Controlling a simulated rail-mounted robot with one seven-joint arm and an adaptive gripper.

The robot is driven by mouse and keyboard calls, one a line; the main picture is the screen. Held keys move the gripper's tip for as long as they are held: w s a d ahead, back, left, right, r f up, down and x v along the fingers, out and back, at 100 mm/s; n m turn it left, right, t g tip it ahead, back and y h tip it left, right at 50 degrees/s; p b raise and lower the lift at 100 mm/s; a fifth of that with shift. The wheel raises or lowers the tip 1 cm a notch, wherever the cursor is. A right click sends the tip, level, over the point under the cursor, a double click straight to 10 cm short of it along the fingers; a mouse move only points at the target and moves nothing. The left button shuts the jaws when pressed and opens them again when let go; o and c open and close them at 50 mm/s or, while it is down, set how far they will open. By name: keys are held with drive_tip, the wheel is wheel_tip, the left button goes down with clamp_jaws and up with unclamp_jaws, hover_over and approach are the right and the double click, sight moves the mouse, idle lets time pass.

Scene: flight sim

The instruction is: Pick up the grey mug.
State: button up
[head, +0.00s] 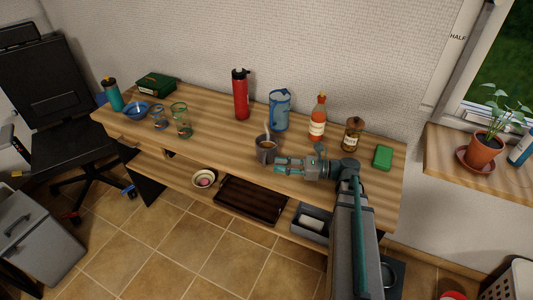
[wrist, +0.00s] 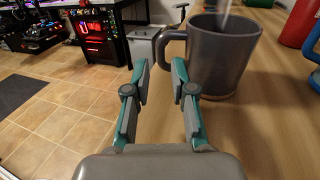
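The grey mug (head: 267,149) stands upright on the wooden desk near its front edge, with steaming brown drink in it. In the wrist view the mug (wrist: 222,60) is ahead and to the right, with its handle (wrist: 170,48) pointing left, toward the space just beyond my fingertips. My gripper (head: 277,165) is just in front of the mug in the head view. In the wrist view its two fingers (wrist: 158,85) are apart with nothing between them. The right finger overlaps the mug's lower left side in the picture; I cannot tell whether it touches.
A green block (head: 383,157) lies farther right.

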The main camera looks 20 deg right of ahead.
sight(264, 166)
drive_tip(key=shift+p+x, duration=0.35)
drive_tip(key=shift+x, duration=2.6)
clamp_jaws()
